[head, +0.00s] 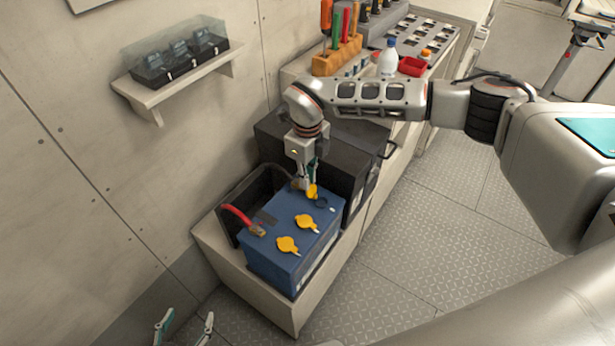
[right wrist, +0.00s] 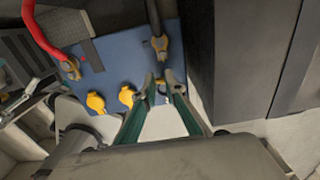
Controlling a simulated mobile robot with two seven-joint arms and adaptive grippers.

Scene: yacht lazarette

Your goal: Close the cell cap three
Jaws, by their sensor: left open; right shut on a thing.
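A blue battery (head: 288,262) has a row of yellow cell caps on its top. The near cap (head: 288,245) and the middle cap (head: 306,223) lie flat on it. The far cap (head: 312,191), presumably cell cap three, stands raised and tilted beside a dark round opening (head: 321,202). My right gripper (head: 308,187) points down and is shut on this far cap. In the right wrist view its fingertips (right wrist: 162,82) meet at the battery's edge and hide most of that cap. My left gripper (head: 184,326) is open and empty, low at the left, away from the battery.
A red cable (head: 238,214) and a dark cable (right wrist: 155,25) attach to the battery top. A black box (head: 345,160) stands close behind the battery. The battery sits on a pale ledge (head: 225,258) against the wall. The floor (head: 420,250) to the right is clear.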

